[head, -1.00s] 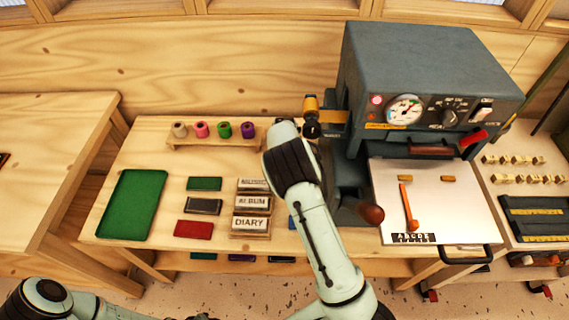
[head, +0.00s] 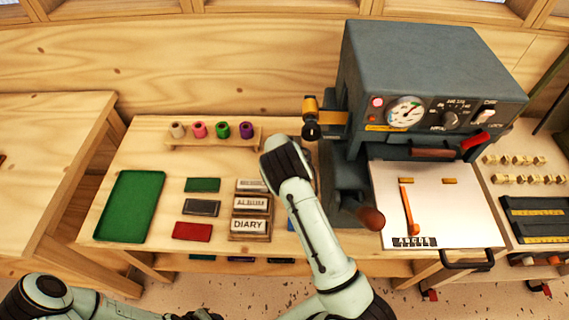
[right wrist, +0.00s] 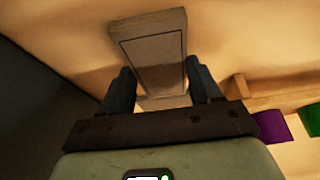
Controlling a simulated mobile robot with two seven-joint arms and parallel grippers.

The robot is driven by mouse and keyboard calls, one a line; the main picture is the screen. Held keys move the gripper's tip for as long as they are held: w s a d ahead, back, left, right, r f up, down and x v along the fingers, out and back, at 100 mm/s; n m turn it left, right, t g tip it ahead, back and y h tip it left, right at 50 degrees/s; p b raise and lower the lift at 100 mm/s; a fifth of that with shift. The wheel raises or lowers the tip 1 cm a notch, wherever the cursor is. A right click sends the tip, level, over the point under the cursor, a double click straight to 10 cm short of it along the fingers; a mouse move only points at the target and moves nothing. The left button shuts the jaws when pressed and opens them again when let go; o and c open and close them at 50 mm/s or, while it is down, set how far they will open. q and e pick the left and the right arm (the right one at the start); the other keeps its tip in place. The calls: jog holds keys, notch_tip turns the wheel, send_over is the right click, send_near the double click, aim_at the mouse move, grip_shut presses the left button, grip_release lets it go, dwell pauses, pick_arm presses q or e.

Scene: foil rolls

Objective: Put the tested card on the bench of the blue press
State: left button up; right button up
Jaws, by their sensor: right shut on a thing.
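In the right wrist view, my right gripper (right wrist: 160,88) is shut on a flat grey-brown card (right wrist: 153,50) with a thin dark border line. The card sticks out beyond the fingers. Whether it is the tested card I cannot tell. In the head view my right forearm and wrist hide the right gripper and the card, left of the press. The blue press (head: 425,65) is a dark blue-grey machine with a gauge, knob and switch. A pale plate (head: 455,215) extends from its front, carrying an orange-handled tool (head: 409,210). My left gripper is out of view.
A rack with coloured foil rolls (head: 222,130) stands at the table's back. A green tray (head: 130,206), several coloured cards (head: 192,231) and labelled wooden holders (head: 250,226) lie left of my right arm. A brown-knobbed lever (head: 371,218) juts from the press.

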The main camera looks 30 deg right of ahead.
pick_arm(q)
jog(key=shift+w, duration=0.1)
pick_arm(e)
jog(key=shift+w+f, duration=0.1)
jog(key=shift+f, duration=0.25)
jog(key=o, duration=1.1)
jog(key=shift+f, duration=0.15)
jog(key=shift+r, duration=0.2)
jog(key=shift+a+r, duration=0.1)
jog(key=shift+r, duration=0.2)
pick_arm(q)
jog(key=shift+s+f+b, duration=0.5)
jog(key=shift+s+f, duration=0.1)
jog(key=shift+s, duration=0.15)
pick_arm(e)
jog(key=v, duration=1.1)
jog(key=shift+s+r, duration=0.1)
jog(key=shift+s, duration=0.15)
